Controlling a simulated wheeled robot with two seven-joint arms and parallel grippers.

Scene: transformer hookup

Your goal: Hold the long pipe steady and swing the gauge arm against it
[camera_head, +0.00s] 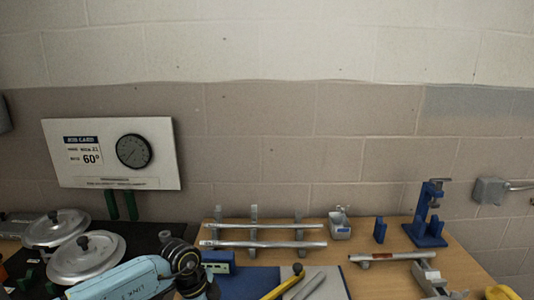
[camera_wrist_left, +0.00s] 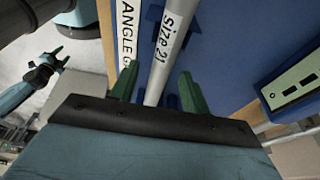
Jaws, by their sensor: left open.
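Two long silver pipes lie across grey uprights on the wooden table in the head view, a rear one (camera_head: 265,226) and a front one (camera_head: 265,244). In the left wrist view a grey pipe marked "Size 21" (camera_wrist_left: 170,45) runs between the green fingers of my left gripper (camera_wrist_left: 158,90), which is open around it. A white strip lettered "ANGLE G" (camera_wrist_left: 128,30) lies beside this pipe. I cannot tell which part is the gauge arm. My right gripper (camera_wrist_left: 60,57) shows small in the left wrist view.
A card with a black dial (camera_head: 133,151) stands at the wall. Metal lids (camera_head: 86,258) are on the dark surface at left. A blue box (camera_head: 218,262), blue stand (camera_head: 427,228) and another pipe (camera_head: 393,256) share the table. My teal arm crosses the bottom left.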

